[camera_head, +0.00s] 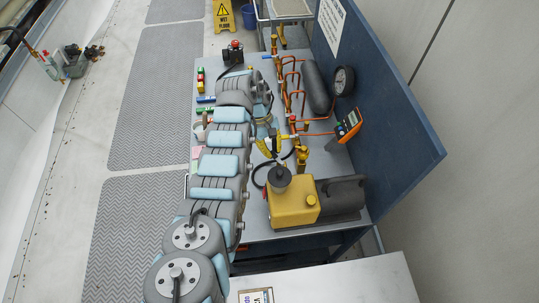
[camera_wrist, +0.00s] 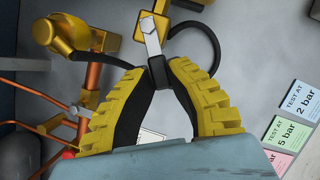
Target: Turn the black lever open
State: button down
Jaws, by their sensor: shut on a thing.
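The black lever (camera_wrist: 158,75) shows in the wrist view as a black grip on a short silver arm, which runs up to a brass valve body (camera_wrist: 155,22). My gripper (camera_wrist: 159,67) has yellow ribbed fingers with dark inner pads. Its fingertips are shut on the black grip, one on each side. In the head view my gripper (camera_head: 270,146) is over the bench beside the brass fittings. My arm and fingers largely hide the lever there.
A yellow tank (camera_head: 292,203) with a dark motor (camera_head: 342,195) stands close to my gripper. Copper pipes, a grey cylinder (camera_head: 316,87), a gauge (camera_head: 343,80) and an orange meter (camera_head: 349,122) line the blue panel (camera_head: 385,120). Colored test cards (camera_wrist: 300,100) lie right in the wrist view.

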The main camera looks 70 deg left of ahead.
jog(key=w+m+b, duration=0.1)
jog(key=m+b, duration=0.1)
jog(key=b, duration=0.1)
jog(key=w+m+g+b, duration=0.1)
jog(key=m+b, duration=0.1)
jog(key=b, duration=0.1)
jog(key=shift+f+g, duration=0.2)
jog(key=shift+g, duration=0.1)
jog(key=shift+w+r+m+b, duration=0.15)
jog(key=shift+m+b, duration=0.45)
jog(key=shift+b, duration=0.55)
jog(key=c, duration=1)
grip_release()
jog(key=shift+r, duration=0.15)
notch_tip(320, 180, up, 10)
